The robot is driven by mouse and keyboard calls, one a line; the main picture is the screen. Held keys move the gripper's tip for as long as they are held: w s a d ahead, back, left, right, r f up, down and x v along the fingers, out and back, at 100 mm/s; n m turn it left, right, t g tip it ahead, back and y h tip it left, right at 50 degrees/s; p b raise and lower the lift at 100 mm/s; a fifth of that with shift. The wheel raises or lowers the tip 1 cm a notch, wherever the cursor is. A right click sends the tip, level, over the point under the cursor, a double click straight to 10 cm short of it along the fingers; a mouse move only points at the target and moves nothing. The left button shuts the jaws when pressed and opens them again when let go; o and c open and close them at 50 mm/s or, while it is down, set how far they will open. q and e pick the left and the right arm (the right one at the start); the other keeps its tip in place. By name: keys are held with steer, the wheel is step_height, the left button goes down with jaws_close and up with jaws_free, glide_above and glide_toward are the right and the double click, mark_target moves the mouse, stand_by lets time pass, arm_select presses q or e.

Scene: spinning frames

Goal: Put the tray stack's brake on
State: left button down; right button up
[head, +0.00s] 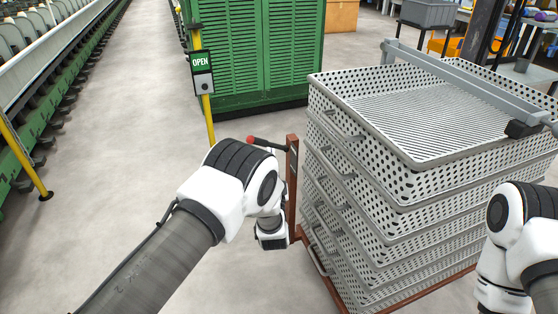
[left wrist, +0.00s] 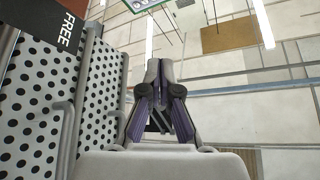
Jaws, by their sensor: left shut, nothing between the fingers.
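The tray stack (head: 400,180) is several grey perforated trays on a brown wheeled frame, at the right of the head view. At its near left corner stands a brown post (head: 292,185). A dark lever with a red knob (head: 251,139) sticks out left from the post top. My left wrist is left of the post, below the lever. In the left wrist view my left gripper (left wrist: 160,75) is shut and empty, with the ceiling behind it. A dark plate reading FREE (left wrist: 65,28) shows there beside the trays. My right arm is at the lower right; its fingers are out of view.
A yellow post with an OPEN sign (head: 203,75) stands behind my left arm. A green cabinet (head: 255,50) is behind it. A long green and white machine (head: 50,80) runs along the left. The floor (head: 110,150) between is clear.

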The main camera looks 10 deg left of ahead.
mark_target(261, 142)
arm_select(q)
steer(key=shift+s+d+f, duration=0.15)
steer(key=shift+s+f, duration=0.1)
steer(key=shift+f, duration=0.55)
arm_select(e)
steer(key=shift+s+a+f, duration=0.1)
steer(key=shift+s+f, duration=0.05)
steer(key=shift+f, duration=0.75)
arm_select(q)
steer(key=w+a+b, duration=0.1)
steer(key=w, duration=0.1)
steer(key=w+a+r+b, duration=0.1)
steer(key=w+a, duration=0.1)
steer(key=w, duration=0.1)
steer(key=w+a+b, duration=0.1)
steer(key=w+b, duration=0.1)
steer(key=w, duration=0.1)
steer(key=shift+a+r, duration=0.2)
steer(key=shift+r, duration=0.15)
steer(key=shift+a+f, duration=0.2)
steer(key=shift+f, duration=0.05)
arm_select(e)
step_height(261, 142, down, 4)
steer(key=shift+r, duration=0.25)
